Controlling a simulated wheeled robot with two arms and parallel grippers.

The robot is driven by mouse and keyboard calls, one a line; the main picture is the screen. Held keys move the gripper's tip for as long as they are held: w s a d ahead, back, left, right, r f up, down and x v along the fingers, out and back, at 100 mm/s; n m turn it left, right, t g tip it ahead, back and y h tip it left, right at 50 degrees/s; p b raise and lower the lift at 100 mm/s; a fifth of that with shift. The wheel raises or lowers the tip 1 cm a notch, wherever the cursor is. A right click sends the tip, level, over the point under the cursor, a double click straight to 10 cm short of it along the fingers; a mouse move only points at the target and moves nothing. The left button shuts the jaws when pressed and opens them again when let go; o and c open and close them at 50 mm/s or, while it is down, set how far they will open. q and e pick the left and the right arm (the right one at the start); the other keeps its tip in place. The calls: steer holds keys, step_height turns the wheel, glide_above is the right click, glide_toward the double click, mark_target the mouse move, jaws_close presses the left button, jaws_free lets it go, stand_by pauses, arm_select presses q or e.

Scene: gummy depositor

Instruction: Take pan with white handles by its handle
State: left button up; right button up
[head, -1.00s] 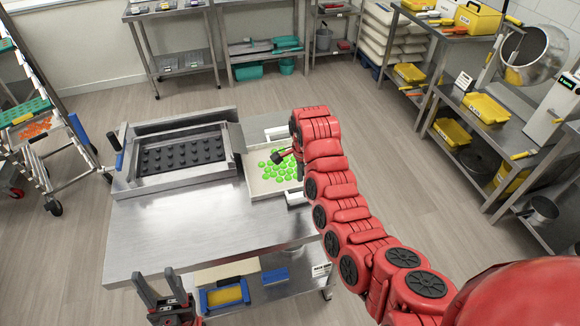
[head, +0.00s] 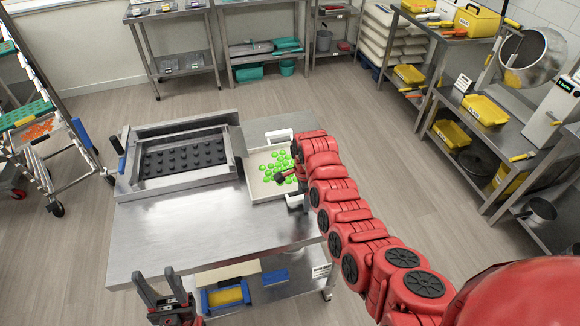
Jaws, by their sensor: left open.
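The pan with white handles (head: 256,190) sits at the right end of the steel table (head: 190,226), with several bright green gummies (head: 272,170) in it. Its far white handle (head: 279,135) is in plain view. Its near white handle (head: 294,201) is partly covered by my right arm. My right gripper (head: 281,178) is over the pan's right part, close to the near handle; its fingers are small and partly hidden, so their opening and any contact are unclear. My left gripper (head: 154,274) is open and empty in front of the table's near edge.
A steel frame with a black studded mould (head: 182,158) stands on the table left of the pan. The table's front part is bare. A lower shelf holds a blue-and-yellow tray (head: 226,295). A wheeled rack stands at left, shelving at right, with open floor between.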

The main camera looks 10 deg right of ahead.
jaws_close()
stand_by(1.3)
